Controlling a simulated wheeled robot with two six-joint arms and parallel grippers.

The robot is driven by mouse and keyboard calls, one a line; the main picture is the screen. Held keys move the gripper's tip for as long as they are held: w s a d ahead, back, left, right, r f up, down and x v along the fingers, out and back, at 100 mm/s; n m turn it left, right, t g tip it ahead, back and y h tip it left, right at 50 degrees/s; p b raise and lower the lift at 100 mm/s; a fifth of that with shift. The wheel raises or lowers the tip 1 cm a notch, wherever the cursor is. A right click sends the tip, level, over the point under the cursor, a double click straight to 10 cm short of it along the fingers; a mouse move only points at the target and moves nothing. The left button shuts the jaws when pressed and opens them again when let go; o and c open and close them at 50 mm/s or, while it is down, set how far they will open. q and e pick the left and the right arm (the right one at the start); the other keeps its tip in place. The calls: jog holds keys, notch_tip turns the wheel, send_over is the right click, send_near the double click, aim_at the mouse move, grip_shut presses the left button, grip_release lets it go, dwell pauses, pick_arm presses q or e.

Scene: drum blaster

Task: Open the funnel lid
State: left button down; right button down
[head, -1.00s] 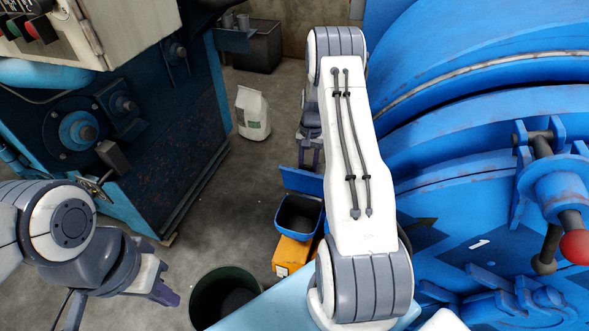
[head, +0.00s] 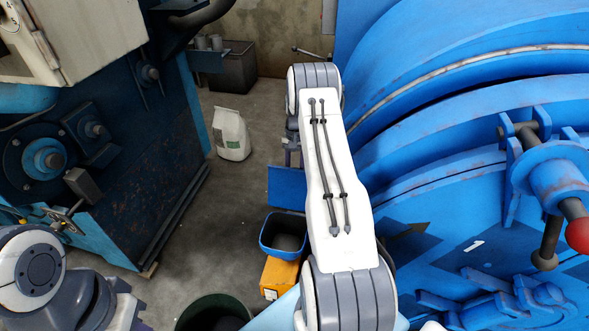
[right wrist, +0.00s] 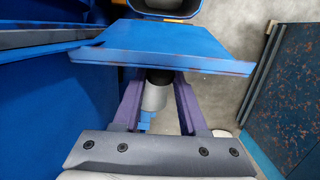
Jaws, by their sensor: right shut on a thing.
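The lid appears to be the flat blue plate (head: 286,187) beside the big blue drum, right of centre-left in the head view. In the right wrist view the plate (right wrist: 165,45) stretches across the top, over the far ends of the purple fingers. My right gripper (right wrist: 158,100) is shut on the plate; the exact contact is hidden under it. A grey cylinder (right wrist: 155,96) shows between the fingers. In the head view my right arm hides most of that gripper. My left gripper (head: 138,316) is at the lower left, partly cut off, away from the plate.
A dark green barrel (head: 212,313) is at the bottom. A white bag (head: 231,135) stands on the floor. The blue drum (head: 450,150) fills the right; a dark machine (head: 110,170) stands left.

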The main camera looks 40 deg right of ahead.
jog(key=shift+d+f, duration=0.1)
jog(key=shift+c, duration=2.4)
grip_release()
notch_tip(320, 180, up, 10)
jog(key=d+b, duration=0.1)
jog(key=shift+w+r+b, duration=0.25)
jog(key=shift+w+b, duration=0.1)
jog(key=shift+w, duration=0.05)
